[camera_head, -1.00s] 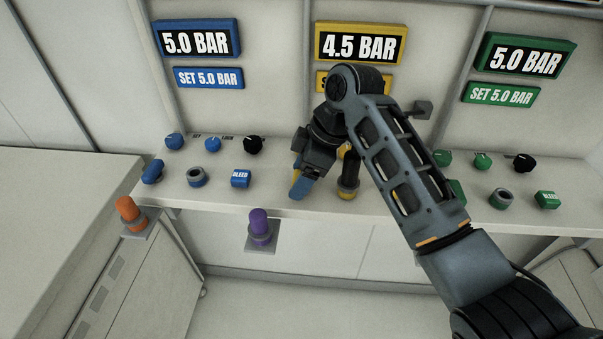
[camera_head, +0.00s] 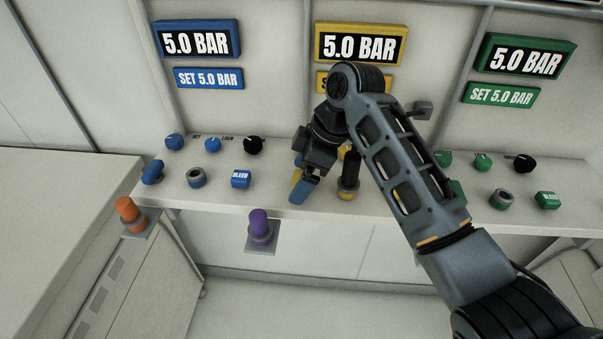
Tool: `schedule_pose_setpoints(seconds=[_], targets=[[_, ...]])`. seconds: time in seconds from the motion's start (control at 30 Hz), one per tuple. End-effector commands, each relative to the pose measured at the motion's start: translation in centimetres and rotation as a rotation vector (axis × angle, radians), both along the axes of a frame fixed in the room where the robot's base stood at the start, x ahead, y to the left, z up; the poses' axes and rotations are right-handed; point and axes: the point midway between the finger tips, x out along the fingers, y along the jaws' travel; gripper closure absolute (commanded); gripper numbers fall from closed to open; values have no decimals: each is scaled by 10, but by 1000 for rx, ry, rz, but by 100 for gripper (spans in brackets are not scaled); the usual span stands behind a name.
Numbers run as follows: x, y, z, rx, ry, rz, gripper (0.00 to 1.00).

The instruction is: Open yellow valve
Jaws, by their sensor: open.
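My gripper (camera_head: 302,184) points down at the front of the shelf in the yellow section, with its jaws open. A blue piece shows at its fingertips. A small yellow part (camera_head: 296,179) shows right at the fingers; it may be the yellow valve, but the gripper hides most of it, and I cannot tell whether they touch. The yellow display (camera_head: 361,44) above reads 5.0 BAR. The yellow set plate (camera_head: 326,82) under it is mostly hidden by my arm.
A black cylinder (camera_head: 349,170) stands on a yellow base close right of my gripper. The blue bleed button (camera_head: 241,178) and blue valve handle (camera_head: 152,172) are left. Purple (camera_head: 259,226) and orange (camera_head: 128,209) plugs sit on brackets in front. Green controls are right, partly behind my arm.

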Motion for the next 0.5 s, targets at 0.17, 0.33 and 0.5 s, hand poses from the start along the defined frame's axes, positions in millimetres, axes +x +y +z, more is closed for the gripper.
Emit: schedule_pose_setpoints(seconds=[0.17, 0.33, 0.5], targets=[[1, -9, 22, 1, -5, 0, 4], [1, -20, 47, 2, -4, -1, 4], [0, -27, 64, 0, -3, 0, 4]])
